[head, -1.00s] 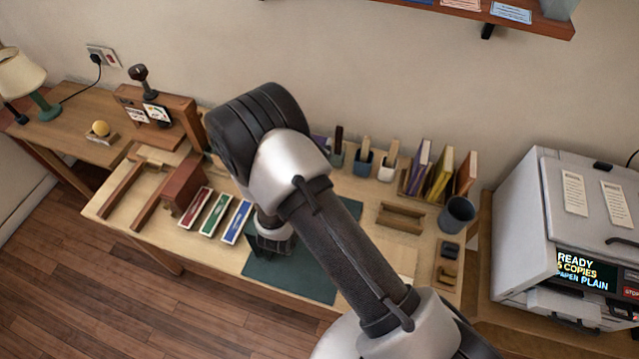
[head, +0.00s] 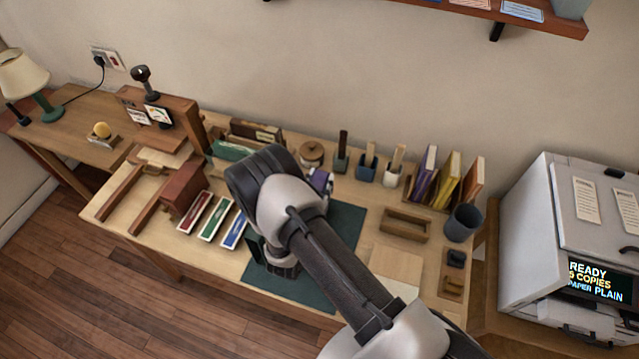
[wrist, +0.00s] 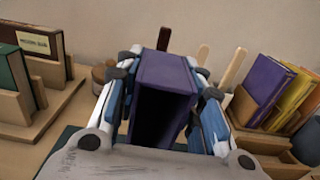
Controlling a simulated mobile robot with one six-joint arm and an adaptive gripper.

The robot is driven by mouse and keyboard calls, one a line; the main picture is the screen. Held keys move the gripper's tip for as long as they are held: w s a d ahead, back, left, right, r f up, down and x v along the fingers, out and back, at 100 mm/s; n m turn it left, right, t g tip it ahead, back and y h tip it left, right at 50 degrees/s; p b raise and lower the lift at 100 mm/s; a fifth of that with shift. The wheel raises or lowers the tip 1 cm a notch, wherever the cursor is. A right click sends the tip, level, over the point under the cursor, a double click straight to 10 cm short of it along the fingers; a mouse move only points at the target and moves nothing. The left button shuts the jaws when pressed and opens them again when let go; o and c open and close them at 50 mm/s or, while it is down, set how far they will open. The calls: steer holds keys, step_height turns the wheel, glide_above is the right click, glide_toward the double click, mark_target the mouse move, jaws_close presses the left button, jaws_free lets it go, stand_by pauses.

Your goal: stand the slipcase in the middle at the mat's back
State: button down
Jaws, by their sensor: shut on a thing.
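The purple slipcase (wrist: 165,82) is upright in my gripper (wrist: 165,95) in the wrist view, its dark open side toward the camera. The gripper's blue-and-white fingers close on it from left and right. In the head view only a small part of the slipcase (head: 320,179) shows past my arm, near the back edge of the dark green mat (head: 345,232). My arm covers much of the mat's left and middle. Whether the slipcase's base touches the mat is hidden.
Behind the mat stand a round wooden jar (head: 312,154) and small pots with sticks (head: 366,168). A rack of books (head: 447,178), a wooden tray (head: 404,226) and a grey cup (head: 463,222) are at right. Red, green and blue boxes (head: 213,217) lie left.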

steer(key=shift+f, duration=0.1)
steer(key=c, duration=1.1)
jaws_free()
